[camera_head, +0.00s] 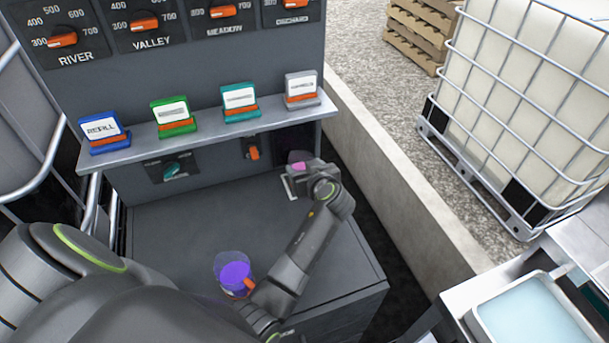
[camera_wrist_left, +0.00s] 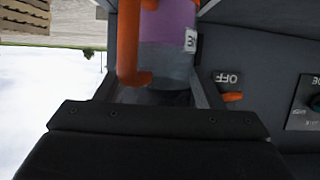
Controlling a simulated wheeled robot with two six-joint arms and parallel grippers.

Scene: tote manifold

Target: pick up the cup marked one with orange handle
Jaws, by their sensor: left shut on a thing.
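A clear cup (camera_wrist_left: 170,60) with pink-purple contents and an orange handle (camera_wrist_left: 128,45) is between the jaws of my left gripper (camera_wrist_left: 155,92) in the left wrist view. Its white label (camera_wrist_left: 190,41) is partly cut off, and I cannot read the mark for certain. In the head view its pink top (camera_head: 298,156) shows behind my left wrist, at the recess below the shelf. My left gripper (camera_head: 292,184) is shut on this cup. A second clear cup (camera_head: 235,270) with violet contents and an orange handle stands on the grey counter; no mark on it is readable. My right gripper is not in view.
The grey counter (camera_head: 170,225) is mostly clear. A shelf (camera_head: 210,133) with several coloured card holders is above it. A dial panel (camera_head: 160,55) stands behind. A tray of pale blue liquid (camera_head: 530,310) is at lower right, and a caged white tank (camera_head: 520,90) beyond.

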